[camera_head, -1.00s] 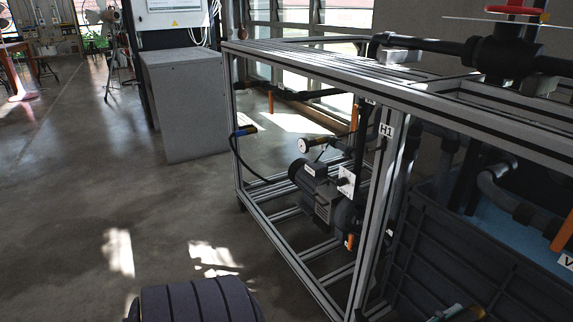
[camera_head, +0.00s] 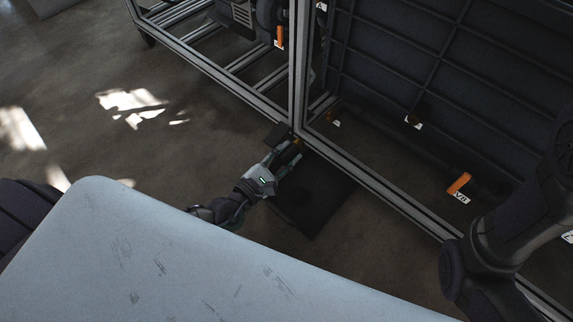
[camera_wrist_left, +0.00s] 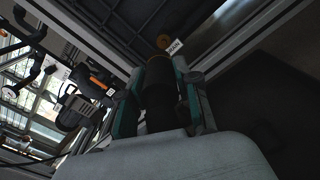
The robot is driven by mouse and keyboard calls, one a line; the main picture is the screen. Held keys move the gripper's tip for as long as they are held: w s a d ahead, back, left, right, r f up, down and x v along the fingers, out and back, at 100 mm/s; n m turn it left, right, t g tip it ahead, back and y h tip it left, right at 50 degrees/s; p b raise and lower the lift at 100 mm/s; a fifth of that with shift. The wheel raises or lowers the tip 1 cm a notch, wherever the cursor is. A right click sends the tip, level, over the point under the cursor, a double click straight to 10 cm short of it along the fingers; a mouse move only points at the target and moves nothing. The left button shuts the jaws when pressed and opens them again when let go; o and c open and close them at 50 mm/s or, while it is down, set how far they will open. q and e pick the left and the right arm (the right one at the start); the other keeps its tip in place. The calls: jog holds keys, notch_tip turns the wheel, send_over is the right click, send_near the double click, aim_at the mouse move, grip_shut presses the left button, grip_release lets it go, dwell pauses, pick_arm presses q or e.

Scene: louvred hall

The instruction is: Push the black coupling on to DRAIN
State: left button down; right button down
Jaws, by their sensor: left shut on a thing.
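My left gripper (camera_head: 289,152) is low down beside the foot of the frame post in the head view. In the left wrist view its two teal fingers (camera_wrist_left: 160,88) are shut on the black coupling (camera_wrist_left: 160,100), one on each side. The coupling points away from the wrist, towards the small white DRAIN label (camera_wrist_left: 176,46) and a round orange-brown part (camera_wrist_left: 163,42). I cannot tell whether the coupling's far end touches the drain or sits on it. In the head view the coupling is too dark to make out between the fingers. My right gripper is out of view.
The metal frame's bottom rail (camera_head: 375,182) runs past the gripper. A dark ribbed tank (camera_head: 400,60) stands behind it. An orange valve handle (camera_head: 459,183) with a label lies to the right. A dark flat mat or tray (camera_head: 315,205) lies below the gripper. Open floor (camera_head: 70,90) is at left.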

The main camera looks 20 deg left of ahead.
pick_arm(q)
jog(key=shift+f, duration=0.5)
jog(key=shift+w, duration=0.2)
jog(key=x, duration=0.8)
jog(key=shift+d+b, duration=0.2)
jog(key=shift+b, duration=0.15)
jog(key=shift+w, duration=0.2)
jog(key=shift+b+x, duration=0.35)
jog(key=shift+x, duration=0.95)
jog(key=c, duration=0.7)
grip_release()
jog(key=shift+c, duration=0.2)
